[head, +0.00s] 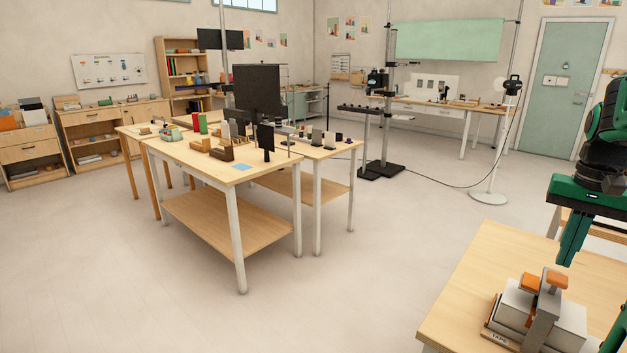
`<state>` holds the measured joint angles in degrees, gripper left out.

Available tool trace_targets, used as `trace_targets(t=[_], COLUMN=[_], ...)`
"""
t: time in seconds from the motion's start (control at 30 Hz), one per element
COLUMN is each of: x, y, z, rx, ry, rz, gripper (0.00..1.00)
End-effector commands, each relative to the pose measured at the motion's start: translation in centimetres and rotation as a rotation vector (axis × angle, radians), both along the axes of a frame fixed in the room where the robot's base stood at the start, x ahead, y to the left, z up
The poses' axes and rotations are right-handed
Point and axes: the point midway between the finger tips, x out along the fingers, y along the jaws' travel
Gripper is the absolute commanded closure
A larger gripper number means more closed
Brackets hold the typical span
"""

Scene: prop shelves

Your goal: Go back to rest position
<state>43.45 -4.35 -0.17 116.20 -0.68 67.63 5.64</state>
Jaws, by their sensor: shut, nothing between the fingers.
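My gripper (567,258) hangs from the arm at the right edge of the head view. Its green fingers point down and are together, with no object seen between them. It is above the far part of a light wooden table (478,262), behind a grey tape holder (545,318) with orange parts on top. A wooden label reading "TAPE" lies at the front of the holder. The gripper looks apart from the holder. Part of the arm is cut off by the picture's edge.
A wooden table (190,166) with a lower shelf stands left of centre, bearing a dark monitor, small boxes and a blue card. A white round-based stand (489,197) is near the door (578,90). The floor (340,290) between the two tables is clear.

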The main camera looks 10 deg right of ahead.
Motion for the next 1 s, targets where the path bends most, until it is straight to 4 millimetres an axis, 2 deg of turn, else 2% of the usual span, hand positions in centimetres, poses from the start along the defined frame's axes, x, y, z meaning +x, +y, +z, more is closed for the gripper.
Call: trace_targets(t=[0.17,0.3,0.5,0.7,1.0], x=[-2.8,-6.2,-10.8,-13.0,-13.3], y=[5.6,10.0,14.3,16.0,16.1], z=[-1.3,-3.3,-6.4,-8.1,-8.3], rx=[-0.009,-0.008,0.004,0.013,0.015], ry=[0.003,0.003,0.000,0.001,0.001], rz=[0.078,0.152,0.245,0.290,0.293], gripper=[1.00,1.00,1.00,1.00,1.00])
